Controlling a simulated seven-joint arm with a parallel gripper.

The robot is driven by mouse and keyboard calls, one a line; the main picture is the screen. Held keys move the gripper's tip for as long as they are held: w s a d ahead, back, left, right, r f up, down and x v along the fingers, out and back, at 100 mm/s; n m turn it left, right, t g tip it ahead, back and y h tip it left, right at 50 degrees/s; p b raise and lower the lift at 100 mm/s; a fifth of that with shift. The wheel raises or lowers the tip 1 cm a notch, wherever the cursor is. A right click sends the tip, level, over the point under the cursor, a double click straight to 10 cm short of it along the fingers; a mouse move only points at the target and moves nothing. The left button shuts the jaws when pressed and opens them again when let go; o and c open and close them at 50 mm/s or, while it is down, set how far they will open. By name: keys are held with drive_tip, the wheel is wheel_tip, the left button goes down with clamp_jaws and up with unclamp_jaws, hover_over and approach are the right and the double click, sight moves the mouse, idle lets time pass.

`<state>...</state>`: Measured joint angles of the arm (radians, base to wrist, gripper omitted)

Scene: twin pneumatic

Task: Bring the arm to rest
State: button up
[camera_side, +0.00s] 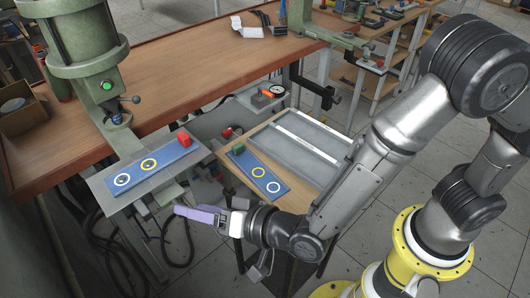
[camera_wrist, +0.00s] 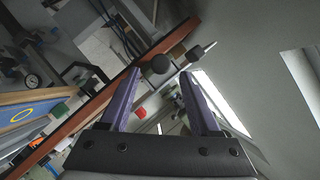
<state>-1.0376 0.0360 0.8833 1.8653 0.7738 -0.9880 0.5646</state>
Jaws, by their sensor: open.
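My gripper (camera_side: 185,211) is held in the air in front of the two work surfaces, its purple fingers pointing left in the side view. In the wrist view the two purple fingers (camera_wrist: 159,75) are spread apart with nothing between them. My arm comes in from the right, bent at the elbow. A green cube (camera_side: 238,149) stands at the far end of the right blue board (camera_side: 250,163). The gripper is apart from both cubes and boards.
The left board lies on a metal plate (camera_side: 112,195) below a green press (camera_side: 85,50). The right board lies beside a grey tray (camera_side: 300,150) on a small wooden table. A long wooden bench (camera_side: 190,70) stands behind. Grey floor (camera_side: 490,265) is open at the right.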

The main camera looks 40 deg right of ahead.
drive_tip(key=d+r+n+g, duration=0.35)
drive_tip(key=d+r, duration=0.85)
drive_tip(key=d, duration=0.4)
drive_tip(key=s+d+n+g+h, duration=0.1)
drive_tip(key=s+d+g+h, duration=0.3)
drive_tip(key=s+d, duration=1.3)
drive_tip(key=shift+s+d+r+n+h, duration=0.3)
drive_tip(key=shift+s+r+n+h, duration=0.05)
drive_tip(key=shift+s+h, duration=0.4)
